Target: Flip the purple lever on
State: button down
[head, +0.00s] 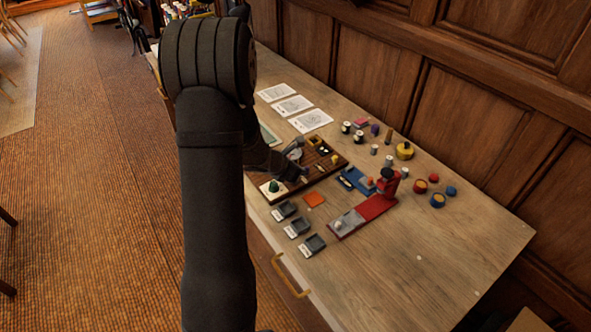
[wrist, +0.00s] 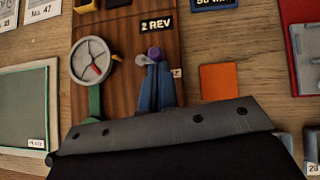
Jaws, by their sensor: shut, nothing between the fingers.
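The purple lever (wrist: 154,53) shows its rounded purple knob at the tips of my gripper (wrist: 156,68) in the wrist view, on a brown wooden board (wrist: 120,35). My gripper's blue-grey fingers are together with nothing held between them. The fingertips overlap the knob's lower edge; I cannot tell whether they touch it. The lever's base and shaft are mostly hidden behind the fingers, so its tilt is unclear. In the head view my arm covers part of the board, and the lever is too small to make out clearly.
An orange square (wrist: 219,81) lies to the right. Grey trays (head: 298,227), a red-grey device (head: 366,212) and small pots crowd the table; its front right is clear.

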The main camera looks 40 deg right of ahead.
jog(key=shift+s+d+n+t, duration=0.15)
jog(key=shift+s+n+t, duration=0.05)
jog(key=shift+n+t, duration=0.2)
jog(key=shift+s+d, duration=0.4)
jog(key=shift+d, duration=0.2)
jog(key=shift+w, duration=0.15)
jog(key=shift+w+a, duration=0.15)
jog(key=shift+w, duration=0.5)
